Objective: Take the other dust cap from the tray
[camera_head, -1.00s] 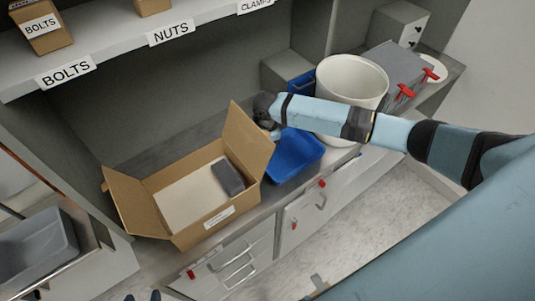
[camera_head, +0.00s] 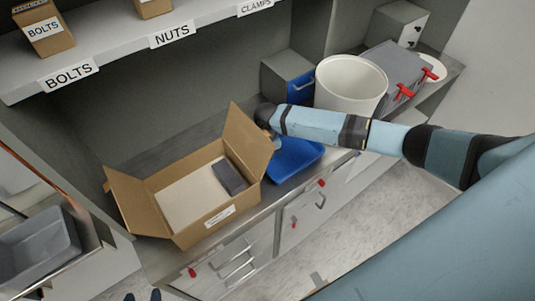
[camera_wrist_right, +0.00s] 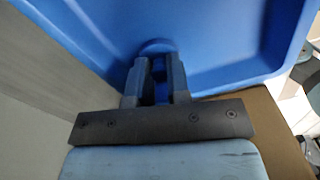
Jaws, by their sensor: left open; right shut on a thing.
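The blue tray (camera_head: 300,158) stands on the counter to the right of the open cardboard box and fills much of the right wrist view (camera_wrist_right: 225,45). My right gripper (camera_wrist_right: 157,72) is shut on a round blue dust cap (camera_wrist_right: 156,46) at the tray's inner side. The cap is nearly the same blue as the tray, and I cannot tell whether it still touches it. In the head view the right wrist and the box flap hide the cap. My left gripper (camera_head: 142,296) is open, with only its fingertips showing at the bottom edge, away from the tray.
The cardboard box (camera_head: 150,208) holds a dark grey block (camera_head: 230,177) on a pale sheet; its raised flap (camera_head: 247,143) is close to my right wrist. A white bin (camera_head: 350,85) stands behind my right arm. A labelled shelf (camera_head: 120,53) overhangs the counter.

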